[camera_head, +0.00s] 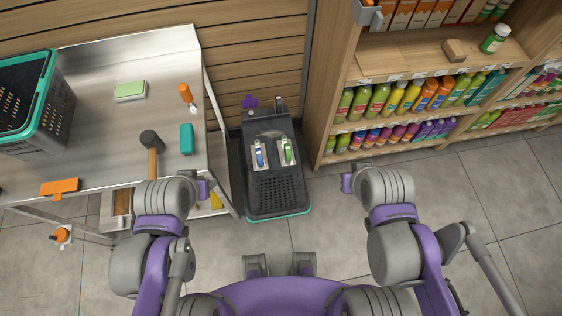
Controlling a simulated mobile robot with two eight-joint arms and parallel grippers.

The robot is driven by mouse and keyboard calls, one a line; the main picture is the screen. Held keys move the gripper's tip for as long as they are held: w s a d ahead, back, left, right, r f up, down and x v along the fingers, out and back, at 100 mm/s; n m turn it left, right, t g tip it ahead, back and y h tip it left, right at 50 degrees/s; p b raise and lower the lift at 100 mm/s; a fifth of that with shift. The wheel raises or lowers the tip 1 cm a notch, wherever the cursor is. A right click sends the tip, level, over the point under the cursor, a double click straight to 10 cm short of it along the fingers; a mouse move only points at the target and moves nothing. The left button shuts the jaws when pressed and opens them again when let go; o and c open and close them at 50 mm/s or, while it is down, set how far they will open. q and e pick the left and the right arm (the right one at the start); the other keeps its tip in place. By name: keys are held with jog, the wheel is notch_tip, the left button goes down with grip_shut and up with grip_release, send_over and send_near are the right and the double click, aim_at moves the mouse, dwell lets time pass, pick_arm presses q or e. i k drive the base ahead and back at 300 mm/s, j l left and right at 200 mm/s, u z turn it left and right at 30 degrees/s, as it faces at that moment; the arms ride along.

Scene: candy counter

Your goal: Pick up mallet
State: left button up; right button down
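The mallet lies on the metal worktable (105,70). Its dark cylindrical head (150,139) and the upper part of its light wooden handle (152,164) show; the handle points toward my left arm, whose ribbed grey wrist may cover its lower end. A purple part at the end of my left arm (204,188) shows just right of the wrist, near the table's front right corner. A matching purple part at the end of my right arm (347,183) is over the floor, well away from the mallet. The fingers of both grippers are not clearly visible.
The table also holds a black crate with a teal rim (42,85), a green-and-white block (130,91), an orange bottle (186,93), a teal box (187,139) and an orange item (61,186). Stocked shelves (410,75) are at right.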

aim_at(149, 139)
jog(key=u, duration=1.45)
jog(key=i+j, duration=0.45)
jog(key=j, duration=0.25)
jog(key=z, duration=0.05)
